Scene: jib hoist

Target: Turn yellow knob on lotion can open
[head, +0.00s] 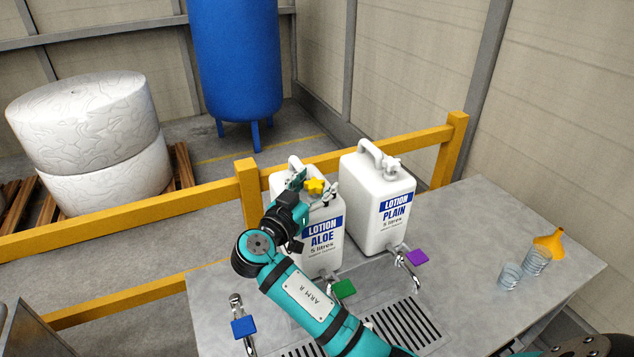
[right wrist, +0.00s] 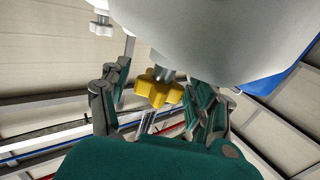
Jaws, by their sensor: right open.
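The white lotion aloe can (head: 322,240) stands on the counter behind the taps. Its yellow star-shaped knob (head: 315,186) sits near the top and also shows in the right wrist view (right wrist: 160,90). My right gripper (head: 314,190) is open at the knob, one finger on each side of it. In the right wrist view the open gripper (right wrist: 160,100) has the knob between its fingers. There is a gap on the left; contact on the right is hard to tell. The knob's turn position cannot be read. My left gripper is not in view.
The white lotion plain can (head: 375,215) with a white knob (head: 392,165) stands close on the right. Blue (head: 244,327), green (head: 344,289) and purple (head: 418,257) tap handles are in front. Glasses (head: 510,276) and an orange funnel (head: 550,243) stand at right. A yellow rail (head: 200,200) runs behind.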

